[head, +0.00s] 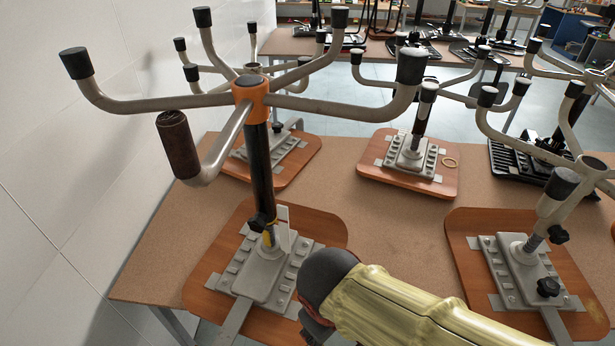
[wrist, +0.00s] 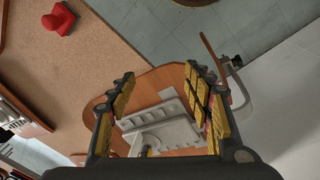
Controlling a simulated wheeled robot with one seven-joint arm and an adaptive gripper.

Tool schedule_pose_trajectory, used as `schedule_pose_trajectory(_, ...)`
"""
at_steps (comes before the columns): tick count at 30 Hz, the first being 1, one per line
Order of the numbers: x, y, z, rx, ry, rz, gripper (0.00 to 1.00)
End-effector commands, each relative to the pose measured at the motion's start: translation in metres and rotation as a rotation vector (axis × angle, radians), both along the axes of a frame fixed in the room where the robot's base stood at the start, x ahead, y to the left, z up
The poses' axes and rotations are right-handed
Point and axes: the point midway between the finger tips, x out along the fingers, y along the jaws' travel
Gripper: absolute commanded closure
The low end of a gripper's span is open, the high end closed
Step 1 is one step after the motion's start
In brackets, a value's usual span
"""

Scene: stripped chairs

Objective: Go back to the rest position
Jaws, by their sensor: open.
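My gripper (wrist: 158,78) is open in the wrist view, its two yellow-padded fingers spread wide. Nothing is held between them. Behind the fingers lies a wooden chair seat (wrist: 160,78) with a grey metal mounting plate (wrist: 165,128); I cannot tell how far it is from the fingertips. In the head view my arm comes in at the bottom, with a pale yellow link and a dark rounded joint. The fingers do not show clearly there.
Upturned chair seats lie on a brown table (head: 385,225). The nearest left chair's legs (head: 330,106) reach high, with a dark brown cylinder (head: 178,143) at one leg. A white wall (head: 70,190) stands left. A red object (wrist: 60,20) sits on the tabletop in the wrist view.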

Motion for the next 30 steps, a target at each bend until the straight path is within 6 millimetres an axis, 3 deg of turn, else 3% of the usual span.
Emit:
schedule_pose_trajectory(1, 0.002, -0.011, 0.015, 0.053, -0.016, -0.058, 0.49)
schedule_pose_trajectory(9, 0.007, -0.063, 0.075, 0.267, -0.137, -0.380, 0.49)
schedule_pose_trajectory(16, 0.013, -0.120, 0.124, 0.311, -0.276, -0.590, 0.49)
schedule_pose_trajectory(21, 0.013, -0.142, 0.132, 0.306, -0.306, -0.669, 0.49)
schedule_pose_trajectory(30, 0.013, -0.147, 0.132, 0.302, -0.308, -0.685, 0.49)
